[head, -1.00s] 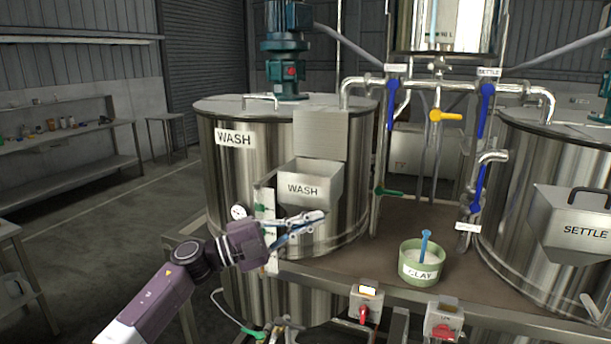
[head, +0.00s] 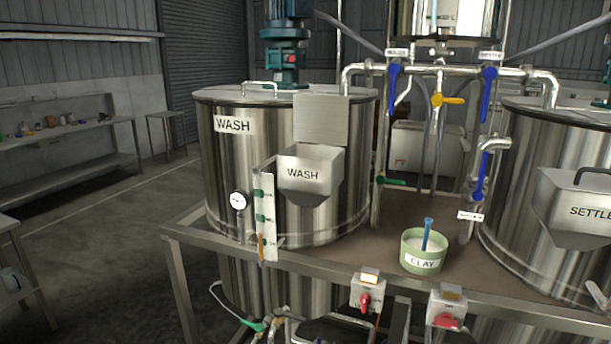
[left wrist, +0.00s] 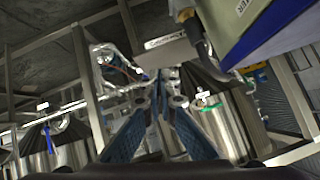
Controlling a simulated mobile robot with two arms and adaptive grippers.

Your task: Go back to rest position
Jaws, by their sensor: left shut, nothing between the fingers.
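My left gripper (left wrist: 160,100) shows in the left wrist view, its two blue fingers together at the tips with nothing between them. It touches nothing that I can see. Neither gripper is in the head view. The steel wash tank (head: 225,170) stands on the bench at centre left, with the wash hopper (head: 312,178) on its front. The clay tub (head: 408,252) is green and holds a blue-handled scoop (head: 428,232). It stands on the bench to the right of the wash tank.
The steel bench edge (head: 240,254) crosses the front. Switch boxes (head: 368,292) with red handles hang on it. The settle tank (head: 520,150) stands at right. Pipes with blue valve handles (head: 489,90) run between the tanks. The floor (head: 110,230) at left is open.

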